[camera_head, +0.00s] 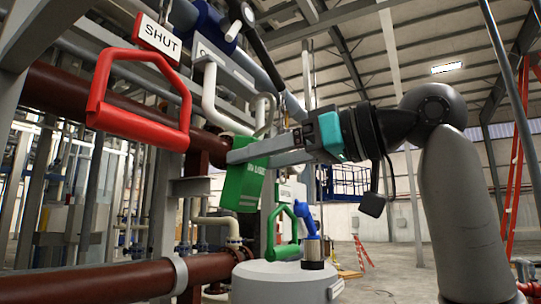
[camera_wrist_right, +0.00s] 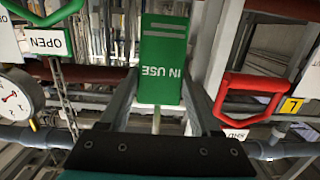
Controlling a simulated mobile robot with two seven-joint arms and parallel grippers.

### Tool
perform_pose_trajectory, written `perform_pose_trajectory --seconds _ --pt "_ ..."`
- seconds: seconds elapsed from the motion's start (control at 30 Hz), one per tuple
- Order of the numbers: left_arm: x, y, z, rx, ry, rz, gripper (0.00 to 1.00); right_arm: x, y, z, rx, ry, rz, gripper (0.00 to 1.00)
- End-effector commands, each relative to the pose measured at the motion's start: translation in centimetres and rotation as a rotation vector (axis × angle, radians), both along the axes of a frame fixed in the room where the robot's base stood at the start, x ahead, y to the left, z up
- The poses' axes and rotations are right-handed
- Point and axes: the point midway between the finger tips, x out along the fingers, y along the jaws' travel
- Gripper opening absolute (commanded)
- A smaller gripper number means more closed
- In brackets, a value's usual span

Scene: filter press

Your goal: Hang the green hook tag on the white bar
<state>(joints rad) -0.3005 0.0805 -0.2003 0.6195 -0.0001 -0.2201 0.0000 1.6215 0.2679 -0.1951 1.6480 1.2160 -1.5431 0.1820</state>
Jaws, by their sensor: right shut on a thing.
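My right gripper (camera_head: 245,152) reaches in from the right and is shut on the green hook tag (camera_head: 241,187). The tag hangs below the fingers in the head view. In the wrist view the tag (camera_wrist_right: 163,62) sits between the two fingers, with "IN USE" lettering upside down. A white bent bar (camera_head: 210,98) stands behind and left of the fingers, and its lower run passes close above them. I cannot tell whether the tag touches it. My left gripper is not in view.
A red handle (camera_head: 140,122) with a "SHUT" sign (camera_head: 158,38) is left of the gripper. A green handle (camera_head: 284,240) and a blue-topped fitting (camera_head: 313,250) are below. A thick brown pipe (camera_head: 90,279) runs along the lower left. Open floor lies at the right.

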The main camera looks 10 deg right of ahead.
Motion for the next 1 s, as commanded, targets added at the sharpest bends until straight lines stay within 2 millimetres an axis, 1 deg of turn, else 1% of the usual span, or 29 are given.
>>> perform_pose_trajectory --seconds 0.5,0.77,1.0 --pt "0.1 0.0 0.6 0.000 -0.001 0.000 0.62 1.9 2.6 0.0 0.001 0.001 0.001 0.06" --pt "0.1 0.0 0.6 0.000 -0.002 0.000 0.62 2.6 3.6 -1.1 -0.001 0.001 0.000 0.06" --pt "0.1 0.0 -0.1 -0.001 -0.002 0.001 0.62 2.8 3.9 -2.3 0.001 -0.001 -0.001 0.06"
